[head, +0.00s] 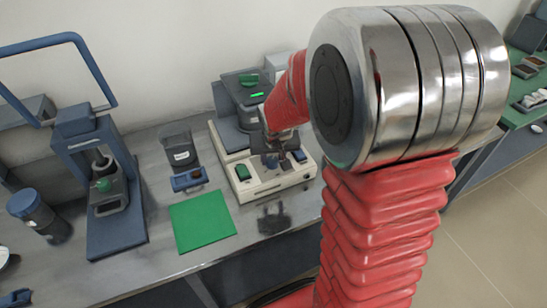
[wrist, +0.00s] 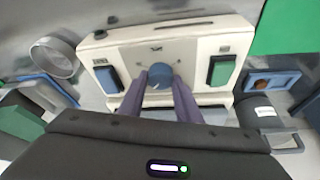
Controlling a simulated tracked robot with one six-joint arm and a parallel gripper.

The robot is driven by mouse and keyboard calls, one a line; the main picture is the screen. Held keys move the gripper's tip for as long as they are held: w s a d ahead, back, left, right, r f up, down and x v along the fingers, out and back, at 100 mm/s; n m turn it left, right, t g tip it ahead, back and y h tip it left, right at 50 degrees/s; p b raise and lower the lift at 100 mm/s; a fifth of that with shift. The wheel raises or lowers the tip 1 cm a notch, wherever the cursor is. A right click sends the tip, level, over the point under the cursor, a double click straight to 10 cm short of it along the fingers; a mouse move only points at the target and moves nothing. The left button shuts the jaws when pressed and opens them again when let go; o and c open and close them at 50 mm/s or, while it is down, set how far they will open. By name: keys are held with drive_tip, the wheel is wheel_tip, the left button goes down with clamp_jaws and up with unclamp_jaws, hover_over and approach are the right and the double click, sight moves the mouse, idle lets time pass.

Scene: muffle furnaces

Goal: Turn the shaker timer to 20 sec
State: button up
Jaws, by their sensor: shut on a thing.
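The shaker (head: 262,180) is a cream box on the bench, with dark upper parts behind its front panel. In the wrist view its panel (wrist: 190,50) shows a blue switch (wrist: 108,79) on the left and a green switch (wrist: 221,70) on the right. The round blue timer knob (wrist: 158,82) sits between them, below small markings too fine to read. My gripper (wrist: 159,78) is shut on this knob, one finger on each side. In the head view my gripper (head: 277,160) is at the panel, and my arm hides part of the shaker. The knob's pointer cannot be made out.
A green mat (head: 202,220) lies on the bench left of the shaker. A small blue tray (head: 189,179) and a dark container (head: 178,147) stand behind it. A blue press (head: 108,190) stands further left. The bench's front edge is close to the shaker.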

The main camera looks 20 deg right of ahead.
idle(0.5)
drive_tip(key=o, duration=1.1)
drive_tip(key=shift+c, duration=0.2)
drive_tip(key=shift+r, duration=0.1)
drive_tip(key=v, duration=1.3)
drive_tip(key=shift+s+r, duration=0.2)
drive_tip(key=s+a+r+n, duration=0.1)
drive_tip(key=s+a, duration=0.3)
drive_tip(key=s, duration=0.4)
drive_tip(key=s+a+r+n+t+y, duration=0.1)
drive_tip(key=s+a+r, duration=0.3)
drive_tip(key=s, duration=0.5)
drive_tip(key=shift+a+n, duration=0.35)
drive_tip(key=shift+n, duration=0.25)
